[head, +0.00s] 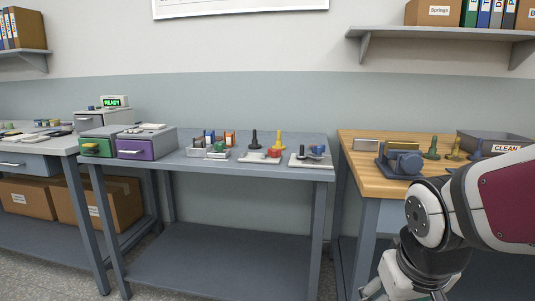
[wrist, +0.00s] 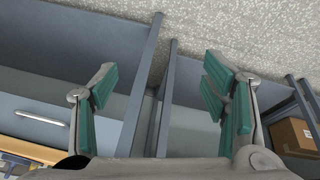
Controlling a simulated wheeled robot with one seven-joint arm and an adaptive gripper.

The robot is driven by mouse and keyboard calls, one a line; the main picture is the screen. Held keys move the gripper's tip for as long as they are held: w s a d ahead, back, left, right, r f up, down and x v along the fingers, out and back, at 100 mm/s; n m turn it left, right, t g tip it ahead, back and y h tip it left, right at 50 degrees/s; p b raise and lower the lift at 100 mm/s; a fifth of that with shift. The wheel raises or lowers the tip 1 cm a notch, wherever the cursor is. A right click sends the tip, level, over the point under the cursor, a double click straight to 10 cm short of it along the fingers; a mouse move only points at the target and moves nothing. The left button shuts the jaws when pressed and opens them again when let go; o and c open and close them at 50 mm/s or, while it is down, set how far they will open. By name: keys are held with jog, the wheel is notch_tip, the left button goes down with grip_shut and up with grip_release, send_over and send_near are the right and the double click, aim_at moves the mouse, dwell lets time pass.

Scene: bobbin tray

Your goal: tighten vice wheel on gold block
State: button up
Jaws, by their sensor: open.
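A blue-grey vice (head: 386,158) with a round wheel (head: 408,162) on its front stands near the left part of the wooden bench top. A gold block (head: 402,146) shows behind or in the vice's jaws; I cannot tell whether the jaws touch it. My gripper (wrist: 160,82) is open and empty in the wrist view, its teal-padded fingers wide apart. In the head view, my gripper (head: 405,293) hangs low in front of the bench, apart from the vice, partly cut off by the frame's bottom edge.
The wooden bench (head: 352,172) also holds a grey block (head: 366,144), green and gold upright pieces and a CLEAN bin (head: 490,143). A blue-grey table (head: 215,165) with fixtures and drawers stands to the left, with a gap between. The wrist view shows table legs and floor.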

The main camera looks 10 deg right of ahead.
jog(key=w+d+r+t+p, duration=0.1)
jog(key=w+d+t+p, duration=0.1)
jog(key=w+d+p, duration=0.3)
jog(key=w+r+t+p, duration=0.1)
jog(key=w+t+p, duration=0.1)
jog(key=w, duration=0.5)
jog(key=m+t+h+p, duration=0.3)
jog(key=m+t+p, duration=0.1)
jog(key=t+p, duration=0.7)
send_near(413, 165)
jog(key=shift+g, duration=0.7)
jog(key=x, duration=0.6)
jog(key=r+x, duration=0.1)
jog(key=x, duration=0.2)
jog(key=shift+w, duration=0.25)
jog(key=c, duration=1.2)
